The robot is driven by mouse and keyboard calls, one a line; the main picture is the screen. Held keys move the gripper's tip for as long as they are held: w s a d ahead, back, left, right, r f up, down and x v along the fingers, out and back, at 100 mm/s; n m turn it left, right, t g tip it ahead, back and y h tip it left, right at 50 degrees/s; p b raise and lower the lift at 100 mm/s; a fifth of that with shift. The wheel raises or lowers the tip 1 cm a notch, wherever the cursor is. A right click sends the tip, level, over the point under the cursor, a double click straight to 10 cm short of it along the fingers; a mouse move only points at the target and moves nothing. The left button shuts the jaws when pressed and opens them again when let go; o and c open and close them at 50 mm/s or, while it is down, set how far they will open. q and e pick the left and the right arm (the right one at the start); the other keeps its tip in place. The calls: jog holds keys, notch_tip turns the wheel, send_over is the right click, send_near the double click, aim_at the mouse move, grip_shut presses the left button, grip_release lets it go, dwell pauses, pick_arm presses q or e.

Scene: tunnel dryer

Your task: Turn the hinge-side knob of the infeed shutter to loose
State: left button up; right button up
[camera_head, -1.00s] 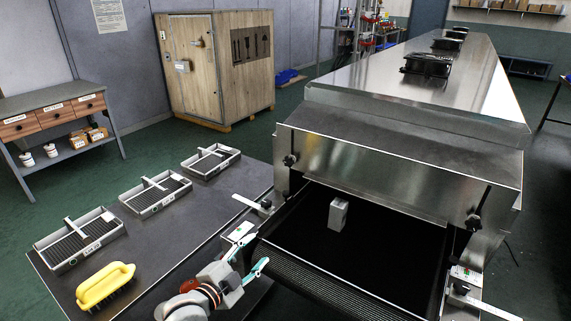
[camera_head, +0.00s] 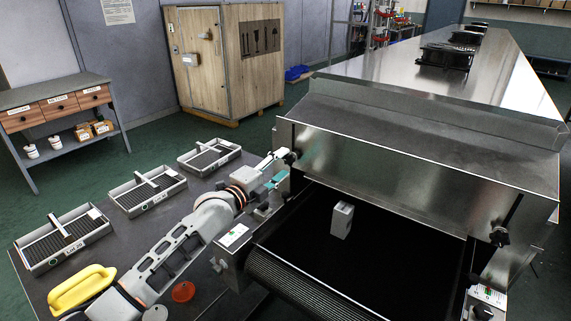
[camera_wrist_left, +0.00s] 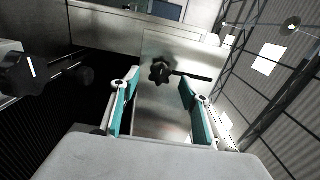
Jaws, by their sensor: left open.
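The infeed shutter (camera_head: 370,165) is the metal panel across the dryer mouth. One black star knob (camera_head: 291,157) is at its left side and another (camera_head: 500,236) at its right side, below a dark slot. My left gripper (camera_head: 277,169) is just in front of the left knob, partly overlapping it in the head view. In the left wrist view the gripper (camera_wrist_left: 157,98) is open, its teal-padded fingers apart and empty. A star knob (camera_wrist_left: 160,73) shows ahead, between the fingertips, with a dark slot to its right. I cannot tell whether they touch it. My right gripper is not in view.
The black belt (camera_head: 350,240) carries a small grey block (camera_head: 342,220). Another black knob with a white line (camera_wrist_left: 22,73) is at the left of the wrist view.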

pick_arm(q)
jog(key=shift+x, duration=0.95)
jog(key=shift+w+d, duration=0.2)
jog(key=shift+w, duration=0.1)
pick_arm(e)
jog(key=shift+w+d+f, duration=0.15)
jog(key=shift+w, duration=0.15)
pick_arm(q)
jog(key=c, duration=1.1)
